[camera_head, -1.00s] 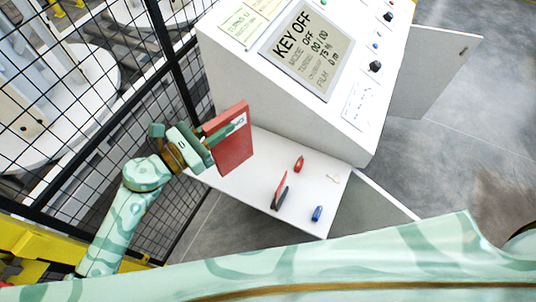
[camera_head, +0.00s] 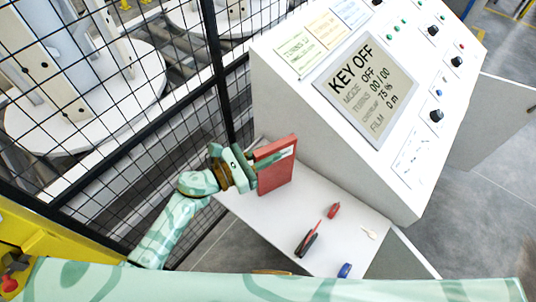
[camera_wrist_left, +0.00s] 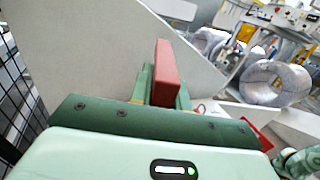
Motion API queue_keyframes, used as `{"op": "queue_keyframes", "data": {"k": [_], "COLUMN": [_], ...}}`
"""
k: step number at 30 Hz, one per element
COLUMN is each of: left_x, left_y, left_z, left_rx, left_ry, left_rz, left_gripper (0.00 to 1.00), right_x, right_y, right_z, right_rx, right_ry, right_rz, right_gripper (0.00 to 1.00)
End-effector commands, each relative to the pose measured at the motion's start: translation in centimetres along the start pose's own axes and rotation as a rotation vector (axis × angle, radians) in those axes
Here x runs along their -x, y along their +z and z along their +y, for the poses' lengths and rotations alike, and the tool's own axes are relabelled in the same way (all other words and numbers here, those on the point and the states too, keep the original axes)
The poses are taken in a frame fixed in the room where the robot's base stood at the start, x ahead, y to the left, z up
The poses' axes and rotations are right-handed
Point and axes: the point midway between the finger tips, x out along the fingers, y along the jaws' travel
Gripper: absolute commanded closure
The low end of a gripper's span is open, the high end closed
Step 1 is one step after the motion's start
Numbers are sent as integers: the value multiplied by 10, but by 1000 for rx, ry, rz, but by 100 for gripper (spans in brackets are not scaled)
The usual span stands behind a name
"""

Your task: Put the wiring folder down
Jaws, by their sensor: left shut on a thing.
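The red wiring folder (camera_head: 276,168) stands upright at the left end of the white shelf below the control cabinet. In the head view its lower edge looks at or just above the shelf top; I cannot tell if it touches. My left gripper (camera_head: 252,166) is shut on the folder's left edge. In the left wrist view the folder (camera_wrist_left: 165,75) shows edge-on between the two green fingers (camera_wrist_left: 162,90).
The white shelf (camera_head: 262,213) also holds a red-and-black tool (camera_head: 308,240), a small red item (camera_head: 333,210) and a blue item (camera_head: 344,271) further right. The control cabinet (camera_head: 290,110) rises behind. A black mesh fence (camera_head: 110,150) stands close on the left.

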Motion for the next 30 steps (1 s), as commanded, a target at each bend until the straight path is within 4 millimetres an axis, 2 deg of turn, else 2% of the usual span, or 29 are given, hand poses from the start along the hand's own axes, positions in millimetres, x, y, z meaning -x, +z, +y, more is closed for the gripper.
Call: {"op": "queue_keyframes", "data": {"k": [3,11,12,13,14,24,26,30], "left_x": [0,0,0,0,0,0,8,38], "left_y": [1,-4,-3,-2,-2,3,0,-2], "left_z": [0,1,0,0,0,0,1,0], "left_rx": [-1,-2,-2,-2,-2,0,-2,-4], "left_ry": [0,0,1,1,1,1,1,1], "left_rz": [-2,-1,0,0,0,0,3,5], "left_gripper": [100,100,71,62,60,60,60,60], "right_x": [0,-5,-4,-4,-4,2,0,-7], "right_y": [-5,0,0,0,0,1,2,4], "right_z": [1,0,0,0,0,3,2,3], "right_rx": [-1,0,0,0,0,2,2,3], "right_ry": [1,0,0,0,0,3,3,4], "right_rz": [7,1,1,1,1,-2,-2,-4], "right_gripper": [57,57,57,57,57,57,57,57]}}
